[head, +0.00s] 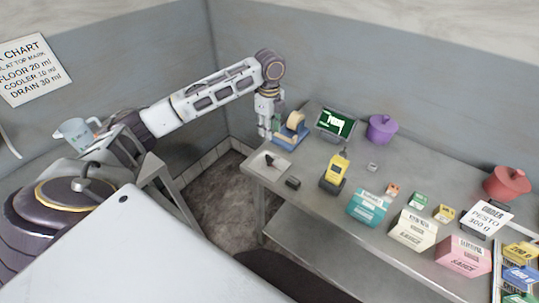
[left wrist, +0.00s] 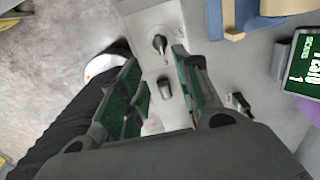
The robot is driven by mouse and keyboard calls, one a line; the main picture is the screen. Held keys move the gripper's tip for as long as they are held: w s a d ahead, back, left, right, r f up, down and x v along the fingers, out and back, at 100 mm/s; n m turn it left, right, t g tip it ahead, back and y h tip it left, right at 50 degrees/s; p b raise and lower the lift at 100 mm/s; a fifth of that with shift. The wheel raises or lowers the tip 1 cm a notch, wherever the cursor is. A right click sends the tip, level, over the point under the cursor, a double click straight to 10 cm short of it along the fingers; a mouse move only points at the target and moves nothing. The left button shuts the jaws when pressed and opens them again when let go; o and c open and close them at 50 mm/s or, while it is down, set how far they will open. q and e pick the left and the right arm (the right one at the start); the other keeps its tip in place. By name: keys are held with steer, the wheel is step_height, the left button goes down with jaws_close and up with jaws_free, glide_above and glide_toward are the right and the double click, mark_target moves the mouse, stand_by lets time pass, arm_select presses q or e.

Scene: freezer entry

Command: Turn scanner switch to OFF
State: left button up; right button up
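The switch is a black knob (head: 269,160) on a pale plate (head: 259,167) at the near left corner of the steel bench. In the left wrist view the knob (left wrist: 160,43) shows just beyond my fingertips, on its plate (left wrist: 139,22); its markings are too small to read. A yellow handheld scanner (head: 336,172) stands to the right of the plate. My left gripper (head: 266,131) hangs above the bench corner, pointing down. In the left wrist view its green-padded fingers (left wrist: 156,62) are apart and empty, short of the knob. My right gripper is out of view.
A small black block (head: 293,183) lies beside the plate, and a tape dispenser (head: 291,131) stands behind it. A screen (head: 335,123), purple pot (head: 382,128), several boxes (head: 413,229) and a red pot (head: 507,183) fill the bench to the right.

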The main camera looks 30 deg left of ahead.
mark_target(270, 156)
arm_select(q)
steer(key=shift+f, duration=0.1)
steer(key=shift+f+p, duration=1.05)
steer(key=shift+f, duration=5.75)
jaws_close()
